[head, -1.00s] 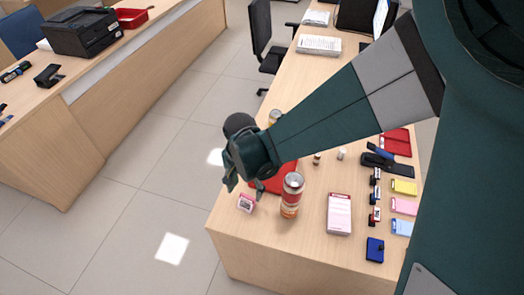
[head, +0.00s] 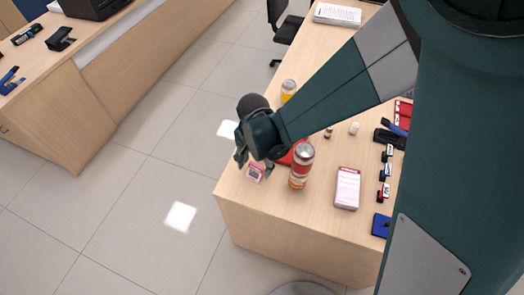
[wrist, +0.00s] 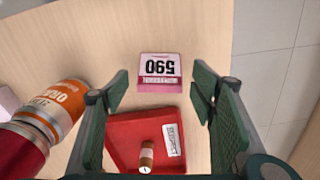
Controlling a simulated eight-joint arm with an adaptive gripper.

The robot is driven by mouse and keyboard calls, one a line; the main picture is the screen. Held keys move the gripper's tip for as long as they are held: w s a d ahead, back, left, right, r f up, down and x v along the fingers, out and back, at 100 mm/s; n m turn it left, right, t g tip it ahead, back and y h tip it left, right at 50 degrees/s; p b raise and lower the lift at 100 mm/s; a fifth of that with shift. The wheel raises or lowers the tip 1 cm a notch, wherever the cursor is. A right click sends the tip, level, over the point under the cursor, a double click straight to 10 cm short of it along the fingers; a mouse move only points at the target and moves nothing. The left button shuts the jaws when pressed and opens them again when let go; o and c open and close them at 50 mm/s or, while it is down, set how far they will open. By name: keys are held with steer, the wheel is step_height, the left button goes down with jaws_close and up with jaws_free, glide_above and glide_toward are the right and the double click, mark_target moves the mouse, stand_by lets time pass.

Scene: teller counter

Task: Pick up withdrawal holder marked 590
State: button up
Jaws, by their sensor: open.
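The withdrawal holder marked 590 (wrist: 160,68) is a small pink and white block, its number upside down in the wrist view. It lies on the counter near the edge, and in the head view the holder (head: 255,174) is partly hidden by my gripper. My gripper (wrist: 160,92) is open and empty, with one finger on each side of the wrist picture. The holder shows just beyond the gap between the fingertips, apart from them. In the head view my gripper (head: 246,160) hangs over the counter corner beside the holder.
An orange can (wrist: 55,108) stands close to the left finger. A red tray (wrist: 122,128) with a small brown bottle (wrist: 147,156) and a white label lies below the fingers. A pink-white box (head: 347,188) stands to the right. Bare wood surrounds the holder.

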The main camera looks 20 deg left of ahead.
steer(key=shift+f, duration=1.15)
steer(key=c, duration=1)
